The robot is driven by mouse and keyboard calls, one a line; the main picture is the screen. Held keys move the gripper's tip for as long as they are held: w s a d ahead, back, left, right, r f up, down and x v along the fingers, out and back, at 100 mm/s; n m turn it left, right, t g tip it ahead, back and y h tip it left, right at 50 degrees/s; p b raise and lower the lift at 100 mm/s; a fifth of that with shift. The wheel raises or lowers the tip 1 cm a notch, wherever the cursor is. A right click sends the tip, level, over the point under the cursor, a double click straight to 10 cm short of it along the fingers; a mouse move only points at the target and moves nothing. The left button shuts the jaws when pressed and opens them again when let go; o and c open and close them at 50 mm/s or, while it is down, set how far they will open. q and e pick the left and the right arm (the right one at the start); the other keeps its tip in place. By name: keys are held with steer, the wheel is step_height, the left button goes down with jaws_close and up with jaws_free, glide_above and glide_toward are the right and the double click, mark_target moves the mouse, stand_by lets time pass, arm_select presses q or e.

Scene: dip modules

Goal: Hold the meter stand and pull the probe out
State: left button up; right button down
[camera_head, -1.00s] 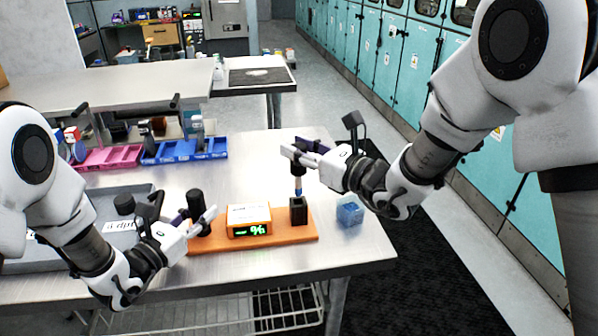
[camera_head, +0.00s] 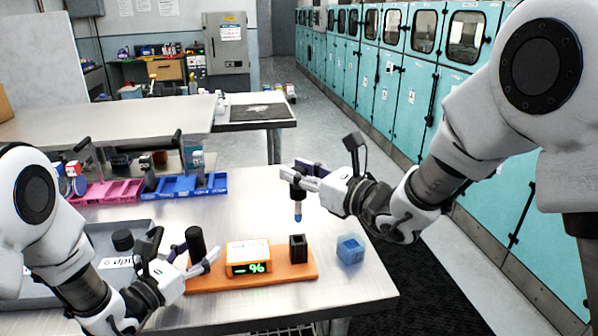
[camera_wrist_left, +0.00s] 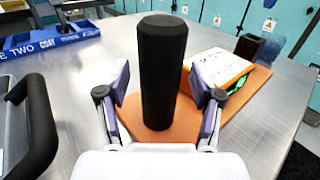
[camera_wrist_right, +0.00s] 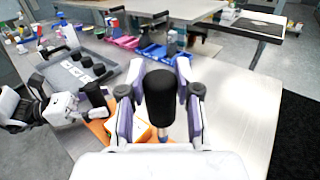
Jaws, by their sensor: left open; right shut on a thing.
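The meter stand is an orange base (camera_head: 270,281) with an orange meter box (camera_head: 248,256), a black post (camera_head: 195,244) at its left end and a black square socket (camera_head: 298,249) at its right. The probe (camera_head: 298,203) has a black handle and a blue tip. My right gripper (camera_head: 292,177) is shut on its handle, which also shows in the right wrist view (camera_wrist_right: 160,102). The probe hangs upright above the socket, its tip clear of it. My left gripper (camera_head: 197,262) is open around the black post, which stands between its fingers in the left wrist view (camera_wrist_left: 160,75).
A blue translucent cube (camera_head: 350,249) sits right of the base near the table edge. Pink (camera_head: 103,191) and blue (camera_head: 185,187) bins stand at the back left. A grey tray (camera_head: 75,240) lies at the left. The table behind the stand is clear.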

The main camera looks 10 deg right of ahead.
mark_target(190, 232)
arm_select(q)
steer(key=shift+r, duration=0.1)
arm_select(e)
steer(key=shift+r, duration=0.1)
arm_select(q)
steer(key=shift+r+p, duration=1.95)
steer(key=shift+r, duration=1.75)
arm_select(e)
steer(key=shift+r, duration=1.85)
arm_select(q)
steer(key=shift+s+a+f, duration=0.1)
arm_select(e)
steer(key=shift+f, duration=0.15)
arm_select(q)
steer(key=shift+s+a, duration=0.2)
steer(key=shift+s, duration=0.05)
arm_select(e)
steer(key=shift+f, duration=0.1)
steer(key=shift+f+b, duration=0.55)
steer(key=shift+b, duration=0.3)
steer(key=shift+f, duration=0.2)
arm_select(q)
steer(key=v, duration=0.8)
steer(key=shift+d, duration=0.1)
